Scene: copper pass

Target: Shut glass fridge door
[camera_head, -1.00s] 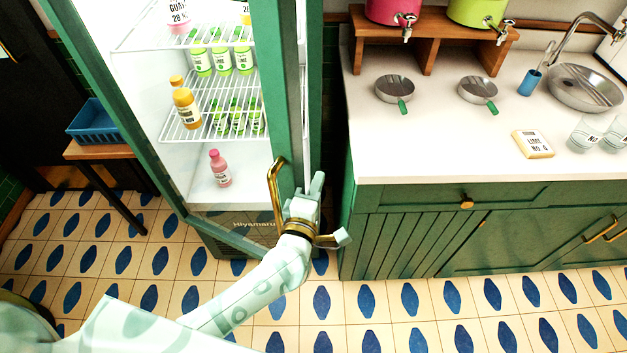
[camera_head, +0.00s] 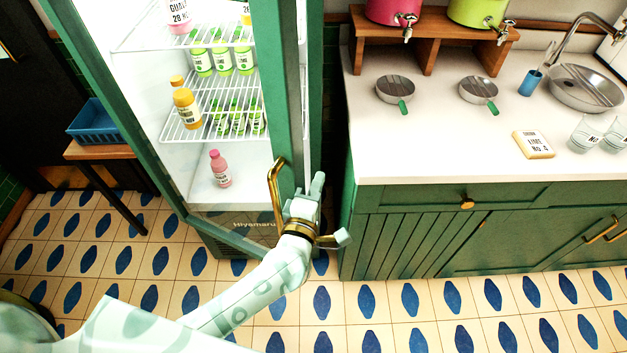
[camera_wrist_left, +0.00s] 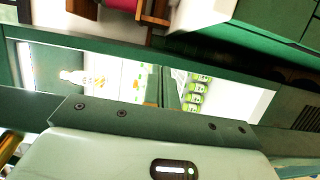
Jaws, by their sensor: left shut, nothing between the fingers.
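The fridge's glass door has a green frame (camera_head: 283,100) and a brass handle (camera_head: 275,195). A narrow bright strip shows between the door's right edge and the fridge body (camera_head: 315,90), so the door looks slightly ajar. Shelves and bottles show through the glass. My left gripper (camera_head: 317,184) is shut and empty, just right of the handle at the door's free edge. I cannot tell whether it touches the door. In the left wrist view the lit fridge interior with bottles (camera_wrist_left: 195,92) shows beyond the gripper body. My right gripper is out of view.
A green counter (camera_head: 440,150) with a white top stands right of the fridge, across a narrow gap. It carries small pans, a sink and a drinks stand. A blue crate (camera_head: 92,120) sits on a wooden table at left. The tiled floor in front is clear.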

